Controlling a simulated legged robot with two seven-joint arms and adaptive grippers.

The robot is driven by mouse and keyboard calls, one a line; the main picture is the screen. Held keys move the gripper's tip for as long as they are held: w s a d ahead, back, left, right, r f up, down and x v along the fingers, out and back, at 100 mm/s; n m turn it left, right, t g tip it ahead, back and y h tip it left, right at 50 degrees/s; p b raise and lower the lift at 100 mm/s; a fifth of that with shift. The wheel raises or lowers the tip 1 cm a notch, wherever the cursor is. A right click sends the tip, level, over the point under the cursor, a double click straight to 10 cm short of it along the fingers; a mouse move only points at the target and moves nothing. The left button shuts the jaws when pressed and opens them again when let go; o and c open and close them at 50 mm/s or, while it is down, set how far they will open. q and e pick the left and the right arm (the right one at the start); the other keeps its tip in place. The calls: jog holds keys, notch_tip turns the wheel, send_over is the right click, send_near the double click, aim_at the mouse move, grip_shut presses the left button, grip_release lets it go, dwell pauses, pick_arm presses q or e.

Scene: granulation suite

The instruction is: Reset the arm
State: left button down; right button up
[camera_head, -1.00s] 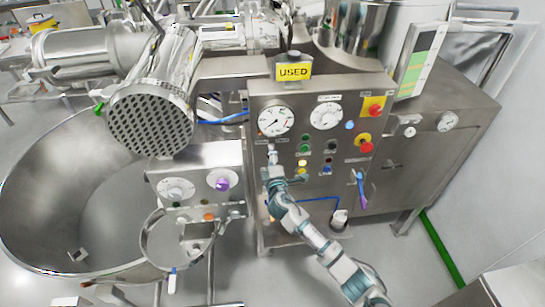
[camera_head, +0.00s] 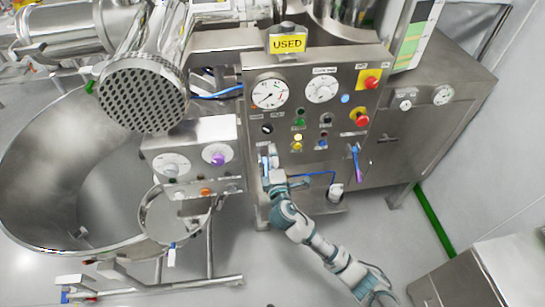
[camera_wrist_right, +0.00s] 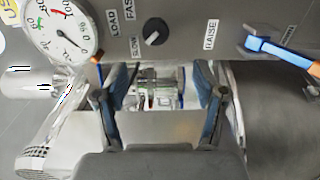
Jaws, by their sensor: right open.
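My right gripper (camera_head: 268,152) is in front of the steel control panel (camera_head: 258,183), at its lower left, with its arm coming in from the lower right. In the right wrist view the gripper (camera_wrist_right: 165,85) is open and empty, its two blue-padded fingers apart. A black rotary knob (camera_wrist_right: 157,31) marked fast and slow lies beyond the fingertips, apart from them; it shows in the head view (camera_head: 267,129) just above the gripper. A blue lever with an orange end (camera_wrist_right: 285,50) is right of the fingers in the wrist view. My left gripper is not in view.
Dial gauges (camera_head: 270,94), coloured buttons and a red emergency stop (camera_head: 362,119) fill the panel. A purple-ended blue lever (camera_head: 357,163) is at its right. A large steel bowl (camera_head: 40,165) stands left.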

dwell(0.4)
jog(key=d+f+m+g+h, duration=0.1)
jog(key=d+f+m+g, duration=0.15)
jog(key=f, duration=0.95)
jog(key=d+f+m+g, duration=0.1)
jog(key=d+f+g, duration=0.15)
jog(key=f, duration=0.95)
jog(key=s+d+f+m+g+b, duration=0.15)
jog(key=s+d+f, duration=0.35)
jog(key=f, duration=0.7)
jog(key=s+d+f+m+g, duration=0.3)
jog(key=s+f, duration=0.4)
jog(key=f, duration=0.4)
jog(key=s+d+f+m+g+h, duration=0.1)
jog(key=s+d+f+m+g, duration=0.15)
jog(key=s+f, duration=0.75)
jog(key=s+d+f+m+g, duration=0.3)
jog(key=s+f, duration=0.4)
jog(key=s, duration=0.6)
jog(key=s+d+f+m+g, duration=0.1)
jog(key=s+d+f+m, duration=0.1)
jog(key=s, duration=0.8)
jog(key=s+d+f+m+b, duration=0.1)
jog(key=s+d+f, duration=0.1)
jog(key=s, duration=0.9)
jog(key=shift+d+f+m+g, duration=0.15)
jog(key=shift+f+m+g, duration=0.25)
jog(key=shift+f, duration=0.45)
